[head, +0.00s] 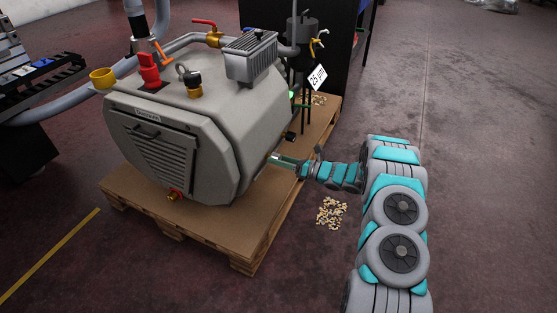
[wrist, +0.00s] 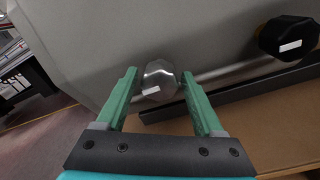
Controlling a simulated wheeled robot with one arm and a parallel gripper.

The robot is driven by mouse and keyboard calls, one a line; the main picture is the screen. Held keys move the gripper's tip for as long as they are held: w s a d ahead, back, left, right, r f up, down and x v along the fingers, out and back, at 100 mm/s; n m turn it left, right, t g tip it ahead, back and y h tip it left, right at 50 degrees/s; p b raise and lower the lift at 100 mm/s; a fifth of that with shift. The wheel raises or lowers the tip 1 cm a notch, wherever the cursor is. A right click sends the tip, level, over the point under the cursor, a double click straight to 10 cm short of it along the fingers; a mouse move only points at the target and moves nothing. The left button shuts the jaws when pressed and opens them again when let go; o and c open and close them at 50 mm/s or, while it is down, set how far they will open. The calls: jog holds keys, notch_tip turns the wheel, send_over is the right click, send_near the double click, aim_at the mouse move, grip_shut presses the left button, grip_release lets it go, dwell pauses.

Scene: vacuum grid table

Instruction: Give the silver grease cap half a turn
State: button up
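The silver grease cap (wrist: 159,80) is a shiny faceted knob with a small white label, on the lower side of the grey pump body (wrist: 190,35). In the wrist view it sits between the tips of my gripper (wrist: 160,82). The two green fingers stand apart with a gap visible on each side of the cap, so my gripper is open. In the head view my gripper (head: 276,160) reaches the right side of the grey pump (head: 215,110), low down. The silver cap cannot be made out there.
A black knob (wrist: 287,38) with a white label is to the right of the silver cap. The pump stands on a wooden pallet (head: 245,235). Scattered pale bits (head: 331,211) lie on the floor by the pallet. Open floor (head: 490,130) is at the right.

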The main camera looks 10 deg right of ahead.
grip_shut()
dwell(0.3)
